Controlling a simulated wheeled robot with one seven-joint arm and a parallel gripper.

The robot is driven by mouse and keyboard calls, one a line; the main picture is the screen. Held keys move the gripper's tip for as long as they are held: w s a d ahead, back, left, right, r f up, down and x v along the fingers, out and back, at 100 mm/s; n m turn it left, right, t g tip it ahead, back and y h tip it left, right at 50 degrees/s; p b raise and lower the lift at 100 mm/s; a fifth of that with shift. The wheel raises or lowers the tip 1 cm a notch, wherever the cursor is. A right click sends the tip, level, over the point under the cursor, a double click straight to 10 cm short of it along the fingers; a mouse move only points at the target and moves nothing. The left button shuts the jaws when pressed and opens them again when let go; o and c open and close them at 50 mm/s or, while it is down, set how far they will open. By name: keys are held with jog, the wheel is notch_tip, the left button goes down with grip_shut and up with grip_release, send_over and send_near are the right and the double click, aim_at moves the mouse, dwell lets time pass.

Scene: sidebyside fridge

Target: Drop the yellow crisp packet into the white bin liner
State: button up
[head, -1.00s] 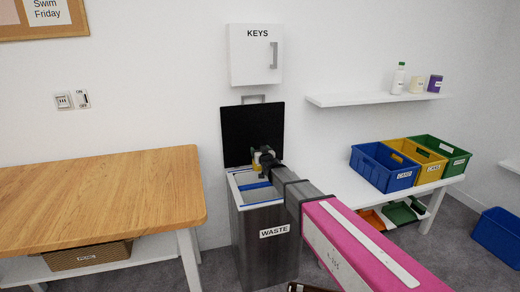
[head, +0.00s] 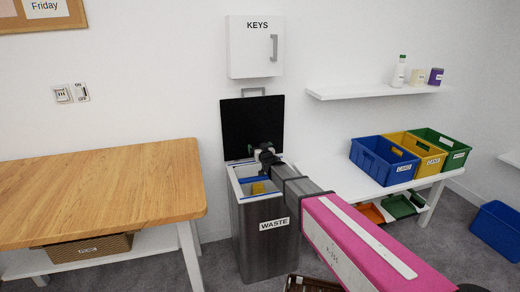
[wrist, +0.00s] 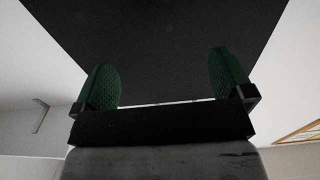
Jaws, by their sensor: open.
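The yellow crisp packet (head: 258,188) shows as a small yellow patch inside the open waste bin (head: 266,248), below and apart from my gripper. The white bin liner (head: 235,189) shows as pale material around the bin's opening; its depth is hidden. I cannot tell whether the packet rests on anything. My gripper (head: 266,150) is above the back of the bin, in front of the raised black lid (head: 252,124). In the wrist view, my gripper (wrist: 166,82) has its green pads wide apart with nothing between them, and the dark lid fills the background.
Blue strips (head: 252,179) cross the bin's opening. A wooden table (head: 100,190) stands to the left. A white bench with blue (head: 383,165), yellow (head: 428,153) and green (head: 440,142) crates is at the right. A key cabinet (head: 254,48) hangs above the bin.

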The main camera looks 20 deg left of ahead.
jog(key=shift+s+d, duration=0.1)
jog(key=v, duration=1)
jog(key=w+d+f+m+g+h, duration=0.1)
jog(key=d+f+m+g+h, duration=0.15)
jog(key=d, duration=0.95)
jog(key=w+d+f+m+g+h, duration=0.2)
jog(key=d+f+h, duration=0.15)
jog(key=d, duration=0.85)
jog(key=s+d+f+g+h, duration=0.1)
jog(key=s+d+f+g, duration=0.2)
jog(key=s+d, duration=0.3)
jog(key=s+d+f+m+g+h, duration=0.1)
jog(key=s+d+f+g, duration=0.2)
jog(key=s+d, duration=0.3)
jog(key=s+d+f+g+h, duration=0.1)
jog(key=s+d+f+g, duration=0.2)
jog(key=s, duration=1)
jog(key=d+g, duration=0.2)
jog(key=d, duration=0.2)
jog(key=shift+f+m, duration=0.35)
jog(key=shift+f, duration=0.05)
